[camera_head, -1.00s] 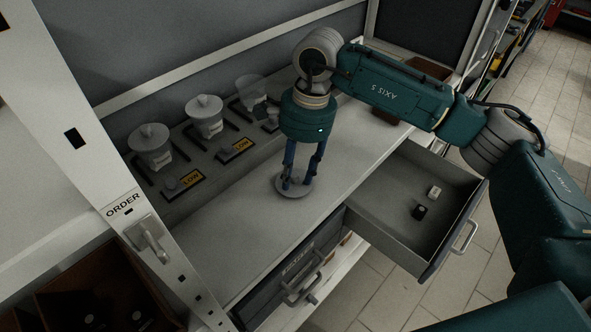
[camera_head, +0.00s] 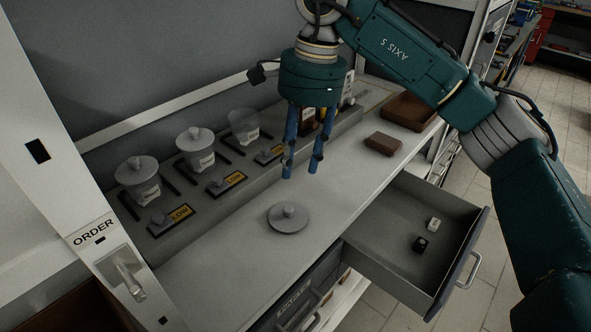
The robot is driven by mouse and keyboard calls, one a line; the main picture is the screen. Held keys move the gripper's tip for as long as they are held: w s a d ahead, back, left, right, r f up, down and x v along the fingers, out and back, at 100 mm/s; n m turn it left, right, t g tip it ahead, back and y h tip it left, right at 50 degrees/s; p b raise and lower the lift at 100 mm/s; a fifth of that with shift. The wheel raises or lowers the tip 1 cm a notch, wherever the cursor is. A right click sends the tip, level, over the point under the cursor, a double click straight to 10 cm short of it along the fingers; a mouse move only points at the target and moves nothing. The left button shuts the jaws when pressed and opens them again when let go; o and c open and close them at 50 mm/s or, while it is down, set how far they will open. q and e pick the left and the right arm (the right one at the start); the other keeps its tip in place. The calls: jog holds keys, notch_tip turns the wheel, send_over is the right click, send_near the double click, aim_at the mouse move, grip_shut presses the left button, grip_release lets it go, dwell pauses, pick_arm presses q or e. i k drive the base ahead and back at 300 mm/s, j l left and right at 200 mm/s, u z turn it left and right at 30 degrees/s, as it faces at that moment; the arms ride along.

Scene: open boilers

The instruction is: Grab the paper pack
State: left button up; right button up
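I cannot tell for sure which thing is the paper pack. A small brown block-shaped item (camera_head: 383,143) lies on the counter, right of my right gripper, and may be it. My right gripper (camera_head: 301,175) points down above the counter with its blue fingers apart and nothing between them. A round grey lid with a knob (camera_head: 289,218) lies on the counter below it, apart from the fingers. My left gripper is not in view.
Two lidded boilers (camera_head: 138,180) (camera_head: 197,148) and an open clear one (camera_head: 244,126) stand along the back ledge. A brown tray (camera_head: 409,111) is at the far right of the counter. An open drawer (camera_head: 400,262) holds small black and white items.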

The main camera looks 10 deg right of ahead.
aim_at(434, 224)
jog(key=k, duration=1.5)
